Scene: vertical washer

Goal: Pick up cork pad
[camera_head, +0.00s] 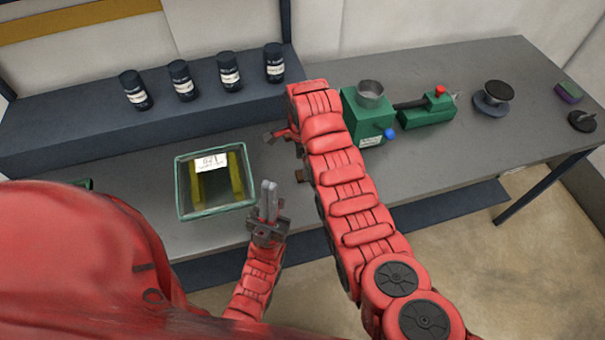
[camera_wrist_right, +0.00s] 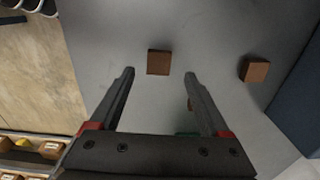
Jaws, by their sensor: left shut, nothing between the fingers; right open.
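Two brown square cork pads lie on the grey table in the right wrist view: one (camera_wrist_right: 158,62) near the middle, the other (camera_wrist_right: 254,70) to the right. My right gripper (camera_wrist_right: 159,78) is open and empty, with the middle pad just beyond and between its fingertips. Whether it touches the pad cannot be told. A small brown piece (camera_wrist_right: 190,104) shows partly behind the right finger. In the head view my right arm hides most of this area; a brown bit (camera_head: 301,176) shows beside it. My left gripper (camera_head: 268,200) is shut and empty, near the table's front edge.
A green-rimmed tray (camera_head: 180,190) with yellow strips and a label stands left of my left gripper. Several dark bottles (camera_head: 230,70) stand on the raised shelf. A green device (camera_head: 365,115) with a metal cup and another green tool (camera_head: 425,110) stand right of my right arm.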

